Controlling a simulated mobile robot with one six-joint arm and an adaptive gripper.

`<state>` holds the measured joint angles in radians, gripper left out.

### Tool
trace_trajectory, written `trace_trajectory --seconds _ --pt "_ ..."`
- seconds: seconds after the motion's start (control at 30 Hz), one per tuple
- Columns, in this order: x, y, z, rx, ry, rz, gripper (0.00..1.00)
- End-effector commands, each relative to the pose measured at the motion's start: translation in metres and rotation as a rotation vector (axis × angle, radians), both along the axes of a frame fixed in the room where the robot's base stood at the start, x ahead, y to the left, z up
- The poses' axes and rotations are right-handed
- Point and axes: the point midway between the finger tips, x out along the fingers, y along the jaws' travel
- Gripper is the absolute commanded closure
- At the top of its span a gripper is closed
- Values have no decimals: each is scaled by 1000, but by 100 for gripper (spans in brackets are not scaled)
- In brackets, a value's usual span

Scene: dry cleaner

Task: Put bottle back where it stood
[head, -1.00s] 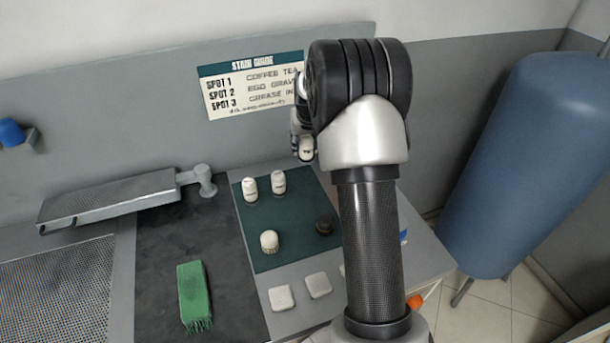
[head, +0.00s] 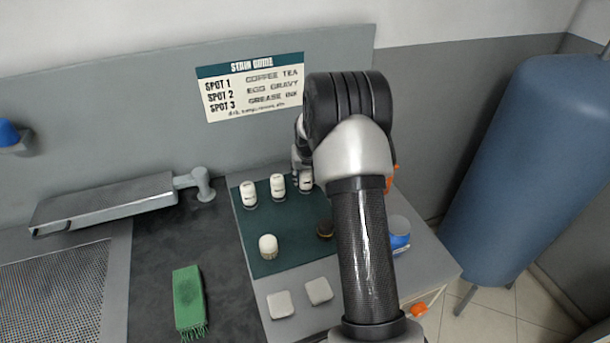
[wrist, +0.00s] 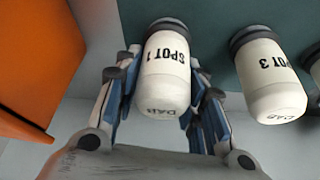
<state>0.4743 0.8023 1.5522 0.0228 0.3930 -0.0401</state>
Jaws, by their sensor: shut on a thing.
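My gripper (wrist: 165,95) is shut on the white bottle marked SPOT 1 (wrist: 166,75), with a finger on each side. In the head view this bottle (head: 306,181) is at the right end of a row of white bottles, at the back of the dark green mat (head: 284,218). It looks upright; I cannot tell whether its base touches the mat. The bottle marked SPOT 3 (wrist: 268,80) stands beside it, also visible in the head view (head: 278,185). Another white bottle (head: 249,193) stands at the left end. My arm hides part of the mat's right side.
Two white pads (head: 318,291) lie in front. A blue-and-white item (head: 399,234) is on the right. A stain guide sign (head: 251,87) hangs behind; a green cloth (head: 189,298) lies left.

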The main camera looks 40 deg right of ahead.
Motion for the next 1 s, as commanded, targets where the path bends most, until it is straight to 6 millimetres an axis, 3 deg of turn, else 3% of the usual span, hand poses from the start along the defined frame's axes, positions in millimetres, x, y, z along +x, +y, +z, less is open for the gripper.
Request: trace_trajectory --seconds 0.1,0.13,0.4,0.77,1.0 --pt "0 0 -3 0 0 0 87" --pt "0 0 -4 0 1 0 62" --pt "0 0 -3 0 1 0 44" --pt "0 0 0 0 0 0 43" --pt "-11 5 33 -1 -3 0 43"
